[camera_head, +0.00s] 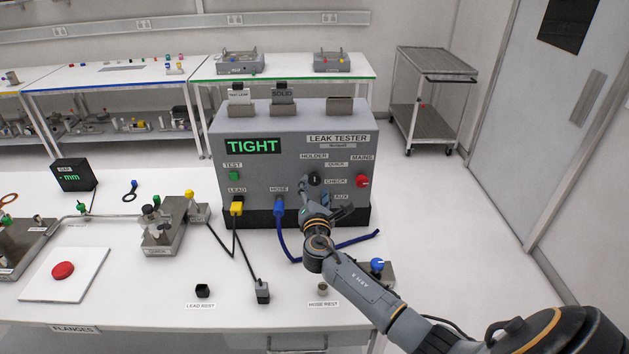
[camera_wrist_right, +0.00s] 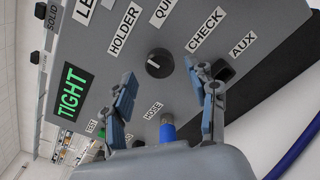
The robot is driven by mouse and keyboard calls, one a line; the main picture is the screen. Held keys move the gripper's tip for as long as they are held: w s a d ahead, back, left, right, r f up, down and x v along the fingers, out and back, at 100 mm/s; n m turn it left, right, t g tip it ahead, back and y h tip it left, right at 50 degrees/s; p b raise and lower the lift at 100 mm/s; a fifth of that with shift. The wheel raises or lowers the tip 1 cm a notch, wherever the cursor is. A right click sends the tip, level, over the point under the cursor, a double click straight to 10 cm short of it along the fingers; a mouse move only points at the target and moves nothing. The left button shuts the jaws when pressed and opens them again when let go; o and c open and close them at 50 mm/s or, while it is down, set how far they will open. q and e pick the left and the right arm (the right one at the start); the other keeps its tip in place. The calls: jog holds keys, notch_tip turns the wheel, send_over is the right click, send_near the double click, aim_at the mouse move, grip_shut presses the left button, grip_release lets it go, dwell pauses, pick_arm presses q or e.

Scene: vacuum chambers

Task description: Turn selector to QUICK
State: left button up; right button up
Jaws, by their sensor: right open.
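The selector is a round black knob (camera_head: 315,178) with a small pale mark, on the front of the grey leak tester (camera_head: 290,115). It also shows in the right wrist view (camera_wrist_right: 159,63), with the HOLDER, QUICK, CHECK and AUX labels around it. I cannot tell for sure which label the mark faces. My right gripper (camera_head: 323,196) is open and empty in front of the panel. In the wrist view its blue-grey fingers (camera_wrist_right: 165,78) stand apart, one to each side of the knob, with no contact visible. My left gripper is out of view.
The tester display (camera_head: 253,146) reads TIGHT. A blue hose plug (camera_head: 279,206) and a yellow lead plug (camera_head: 237,206) sit below the selector. A red MAINS control (camera_head: 363,181) is to its right. The blue hose and black lead lie on the white table.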

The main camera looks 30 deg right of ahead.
aim_at(314, 177)
jog(key=shift+x, duration=1.4)
